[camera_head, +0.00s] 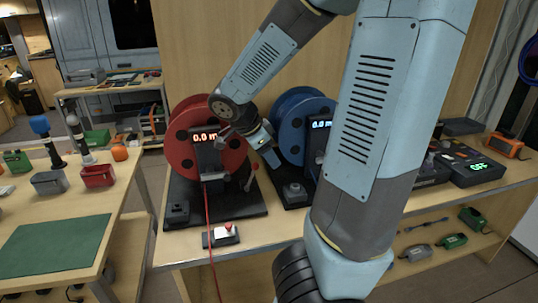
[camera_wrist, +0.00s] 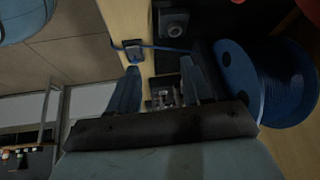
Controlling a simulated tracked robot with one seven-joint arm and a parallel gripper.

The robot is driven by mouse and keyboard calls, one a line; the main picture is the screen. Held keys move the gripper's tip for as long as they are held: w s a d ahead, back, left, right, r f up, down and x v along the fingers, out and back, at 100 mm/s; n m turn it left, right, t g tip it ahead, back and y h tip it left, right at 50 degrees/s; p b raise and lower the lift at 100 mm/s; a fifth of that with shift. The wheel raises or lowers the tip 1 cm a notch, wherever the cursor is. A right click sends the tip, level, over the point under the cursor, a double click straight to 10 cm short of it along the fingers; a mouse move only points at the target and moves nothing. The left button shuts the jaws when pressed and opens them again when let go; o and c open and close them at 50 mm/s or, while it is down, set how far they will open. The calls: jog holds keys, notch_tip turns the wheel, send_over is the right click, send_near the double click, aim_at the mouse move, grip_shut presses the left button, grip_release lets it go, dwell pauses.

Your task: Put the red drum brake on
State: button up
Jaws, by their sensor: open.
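The red drum (camera_head: 180,154) stands on a black base at the left of the bench, with a lit counter reading 0.0 on its front. A small lever with a reddish knob (camera_head: 253,165) stands at the right of this drum; I take it for the brake, but its setting is too small to tell. My gripper (camera_head: 270,157) is open and empty, right of the lever and near the blue drum (camera_head: 289,108). In the wrist view, my gripper (camera_wrist: 160,68) points down with the blue drum (camera_wrist: 240,72) at its right. The red lever is not clear there.
A black box with a round knob (camera_head: 293,190) sits before the blue drum. A lit black unit (camera_head: 470,166) stands at the right. My arm hides part of the bench.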

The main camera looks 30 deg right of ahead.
jog(key=shift+s+r, duration=0.2)
jog(key=shift+s, duration=0.05)
jog(key=shift+a, duration=0.1)
jog(key=shift+c, duration=0.2)
